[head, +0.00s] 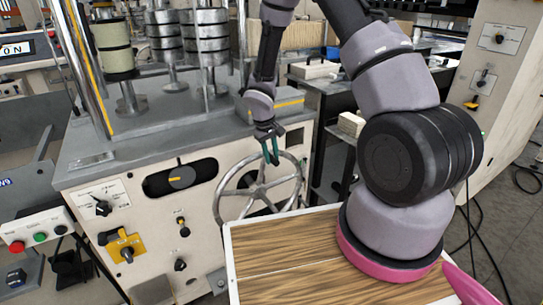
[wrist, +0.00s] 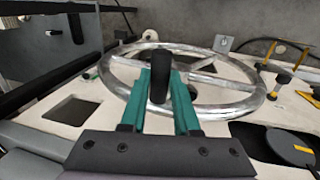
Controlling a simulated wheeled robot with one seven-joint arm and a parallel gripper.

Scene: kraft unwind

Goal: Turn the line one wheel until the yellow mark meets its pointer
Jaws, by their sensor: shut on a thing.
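The line one wheel (head: 257,191) is a silver handwheel with spokes on the front of the pale machine cabinet. In the wrist view its rim and spokes (wrist: 225,82) lie behind my fingers. My gripper (head: 271,152) is at the wheel's upper rim, its green fingers shut on the wheel's black handle (wrist: 160,72). Left of the wheel, a dark slotted window holds a dark dial with a yellow mark (head: 175,179). The yellow mark also shows at the right edge of the wrist view (wrist: 303,150).
Knobs and a yellow switch (head: 125,248) sit on the panel left of the wheel. A wooden-topped surface (head: 285,255) stands close below and right of the wheel. Metal rollers (head: 203,38) stand on the machine top.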

